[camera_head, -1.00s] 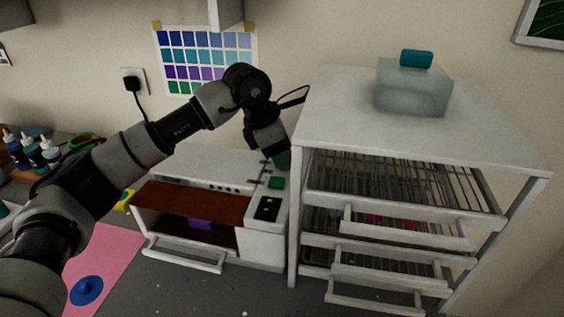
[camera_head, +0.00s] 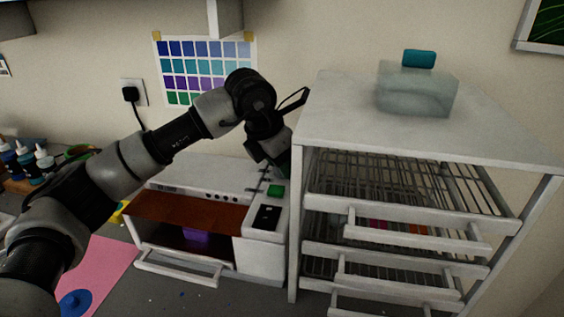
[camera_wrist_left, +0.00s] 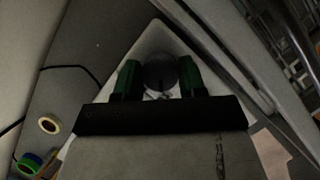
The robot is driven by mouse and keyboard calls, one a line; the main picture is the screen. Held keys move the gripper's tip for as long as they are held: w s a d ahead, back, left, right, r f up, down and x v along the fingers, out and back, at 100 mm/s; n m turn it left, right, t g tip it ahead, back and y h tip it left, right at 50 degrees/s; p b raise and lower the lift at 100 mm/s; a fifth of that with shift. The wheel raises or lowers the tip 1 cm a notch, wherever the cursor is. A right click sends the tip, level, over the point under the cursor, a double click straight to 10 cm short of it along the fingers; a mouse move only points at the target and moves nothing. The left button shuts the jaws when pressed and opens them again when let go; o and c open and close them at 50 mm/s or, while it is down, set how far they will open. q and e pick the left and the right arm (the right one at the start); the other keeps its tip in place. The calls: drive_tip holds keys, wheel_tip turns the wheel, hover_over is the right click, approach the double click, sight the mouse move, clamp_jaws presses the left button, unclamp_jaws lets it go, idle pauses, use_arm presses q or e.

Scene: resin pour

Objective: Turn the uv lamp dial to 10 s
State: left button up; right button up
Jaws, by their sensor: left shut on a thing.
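My left gripper (camera_head: 280,168) reaches down over the lamp's back right, beside the cabinet. In the left wrist view its green fingers (camera_wrist_left: 160,66) are shut on a round dark grey dial (camera_wrist_left: 160,75), one finger on each side. The dial is hidden in the head view, and its setting cannot be read. My right gripper is not in view.
A white rack cabinet (camera_head: 400,205) with wire shelves stands close on the lamp's right, with a translucent teal-topped container (camera_head: 415,90) on top. A purple block (camera_head: 195,235) is inside the lamp. A pink mat (camera_head: 105,265) and bottles (camera_head: 28,165) are at left.

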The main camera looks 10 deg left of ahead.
use_arm(q)
drive_tip(key=shift+r, duration=0.1)
drive_tip(key=o, duration=0.9)
